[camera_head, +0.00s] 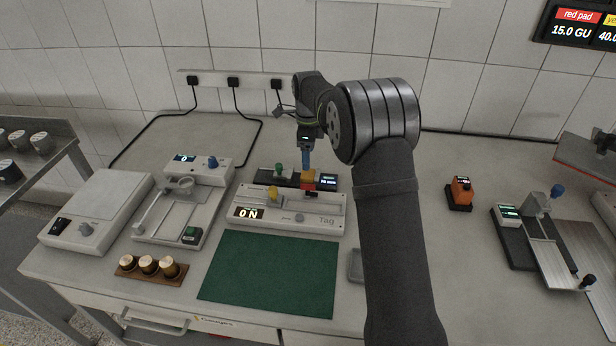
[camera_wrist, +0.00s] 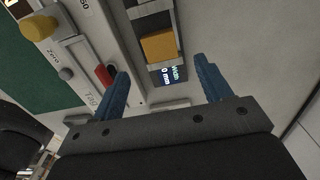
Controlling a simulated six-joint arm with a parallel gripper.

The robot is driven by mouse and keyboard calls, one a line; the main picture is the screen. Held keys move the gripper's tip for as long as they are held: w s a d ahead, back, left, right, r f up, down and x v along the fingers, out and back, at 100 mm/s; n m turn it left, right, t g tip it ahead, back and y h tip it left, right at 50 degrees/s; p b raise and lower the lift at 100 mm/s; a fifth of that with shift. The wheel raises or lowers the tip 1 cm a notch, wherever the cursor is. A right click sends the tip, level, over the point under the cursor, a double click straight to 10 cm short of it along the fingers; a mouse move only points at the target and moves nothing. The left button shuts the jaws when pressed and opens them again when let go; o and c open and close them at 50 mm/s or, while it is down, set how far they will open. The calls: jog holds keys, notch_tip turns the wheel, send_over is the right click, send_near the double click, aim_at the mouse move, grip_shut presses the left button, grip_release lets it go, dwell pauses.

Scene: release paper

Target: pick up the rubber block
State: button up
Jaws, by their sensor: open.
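A tan-yellow block (camera_head: 308,175), which looks like the rubber block, sits on a dark gauge with a small lit display, behind the white tester. In the wrist view the block (camera_wrist: 158,46) lies beyond the fingertips, roughly between their lines. My gripper (camera_head: 306,165) points down over the gauge, close to the block in the picture. In the wrist view its two blue fingers (camera_wrist: 162,75) are spread apart with nothing between them. The exact height of the fingertips above the block cannot be told.
The white tester (camera_head: 320,218) with a yellow knob and a red part (camera_wrist: 105,74) stands just in front, near the left finger in the wrist view. A green knob (camera_head: 279,169) rises on the gauge's left. A green mat (camera_head: 267,272) lies clear in front.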

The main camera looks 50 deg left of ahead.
aim_at(308, 174)
jog(key=shift+f, duration=3.45)
jog(key=c, duration=1.1)
jog(key=shift+r, duration=0.1)
